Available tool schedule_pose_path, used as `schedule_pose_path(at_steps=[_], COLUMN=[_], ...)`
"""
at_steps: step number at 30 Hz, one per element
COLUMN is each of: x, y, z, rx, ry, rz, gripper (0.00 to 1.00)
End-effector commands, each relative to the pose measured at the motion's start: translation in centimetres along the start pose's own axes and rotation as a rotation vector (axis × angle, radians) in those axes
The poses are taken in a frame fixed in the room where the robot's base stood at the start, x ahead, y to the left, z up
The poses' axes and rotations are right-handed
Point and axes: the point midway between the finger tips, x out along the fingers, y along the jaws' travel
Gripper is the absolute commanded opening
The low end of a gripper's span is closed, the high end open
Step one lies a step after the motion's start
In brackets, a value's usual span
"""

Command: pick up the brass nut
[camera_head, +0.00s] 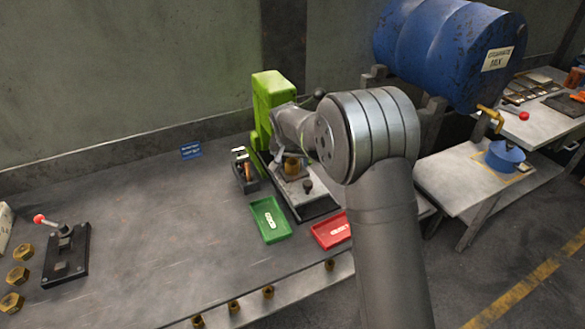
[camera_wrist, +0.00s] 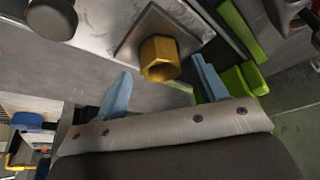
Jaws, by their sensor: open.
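In the wrist view a hexagonal brass nut (camera_wrist: 158,52) with a round hole sits on a square metal plate (camera_wrist: 128,50). My gripper (camera_wrist: 161,67) is open, with one blue-grey finger on each side of the nut. No finger clearly touches it. In the head view a brass nut (camera_head: 292,167) shows at the base of the green press (camera_head: 268,92), just under my wrist. My gripper's fingers are hidden or too small to make out there.
A green tray (camera_head: 258,212) and a red tray (camera_head: 325,235) lie in front of the press. A black tool holder (camera_head: 246,184) stands left of it. More brass nuts (camera_head: 18,276) and a red-knobbed clamp (camera_head: 66,255) are at far left. The bench middle is clear.

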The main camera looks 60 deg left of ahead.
Motion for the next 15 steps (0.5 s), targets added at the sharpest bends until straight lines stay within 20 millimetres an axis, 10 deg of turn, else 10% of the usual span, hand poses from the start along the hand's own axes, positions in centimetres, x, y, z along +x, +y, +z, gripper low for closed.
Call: schedule_pose_path(at_steps=[10,15], x=[1.63,1.63], y=[-0.12,-0.12], z=[-0.05,-0.04], rx=[0.000,0.000], ry=[0.003,0.003], rz=[-0.002,-0.002], gripper=[0.65,0.32])
